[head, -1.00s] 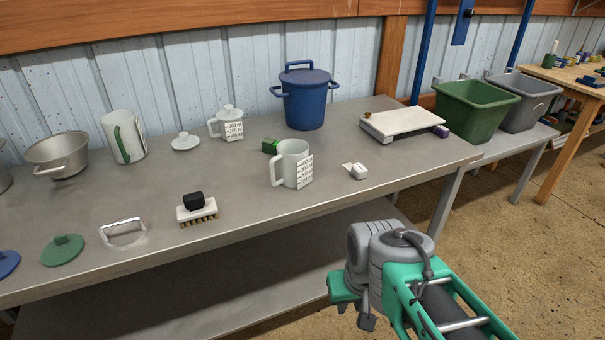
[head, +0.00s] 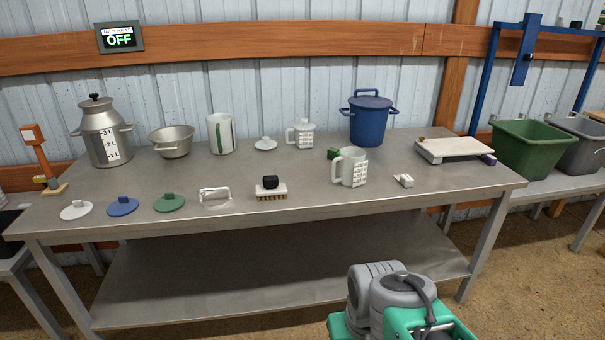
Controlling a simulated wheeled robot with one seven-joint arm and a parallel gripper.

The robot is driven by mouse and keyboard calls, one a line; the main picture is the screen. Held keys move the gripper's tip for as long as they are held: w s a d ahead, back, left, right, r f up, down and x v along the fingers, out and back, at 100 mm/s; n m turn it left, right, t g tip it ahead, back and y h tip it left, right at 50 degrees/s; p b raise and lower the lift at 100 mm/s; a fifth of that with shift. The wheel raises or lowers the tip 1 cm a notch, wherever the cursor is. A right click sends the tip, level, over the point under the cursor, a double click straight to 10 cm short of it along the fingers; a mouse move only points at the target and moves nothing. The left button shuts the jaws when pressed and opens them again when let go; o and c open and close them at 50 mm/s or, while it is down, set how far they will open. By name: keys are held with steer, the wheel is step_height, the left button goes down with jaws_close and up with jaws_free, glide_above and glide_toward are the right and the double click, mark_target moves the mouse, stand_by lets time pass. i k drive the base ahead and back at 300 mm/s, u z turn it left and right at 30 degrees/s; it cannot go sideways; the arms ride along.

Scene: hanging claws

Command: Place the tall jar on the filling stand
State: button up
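A tall white jar (head: 220,133) with a green handle stands upright at the back of the metal table, between a metal bowl and a white lid. It looks like the tall jar, though a metal can (head: 101,135) with a black-knobbed lid and level marks is also tall. A low white platform (head: 454,147) sits at the table's right end with nothing standing on it; I cannot tell whether it is the filling stand. My arm shows at the bottom, in front of the table, but my gripper's fingers are out of view.
The table (head: 300,211) also holds a lidded blue pot (head: 368,122), a white measuring jug (head: 351,168), a lidded white jug (head: 303,135), a metal bowl (head: 172,142), a brush (head: 270,190) and several loose lids. A green bin (head: 533,150) stands right of the table. Floor is bare at front right.

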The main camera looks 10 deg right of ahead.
mark_target(449, 145)
steer(key=u, duration=0.6)
steer(key=i, duration=1)
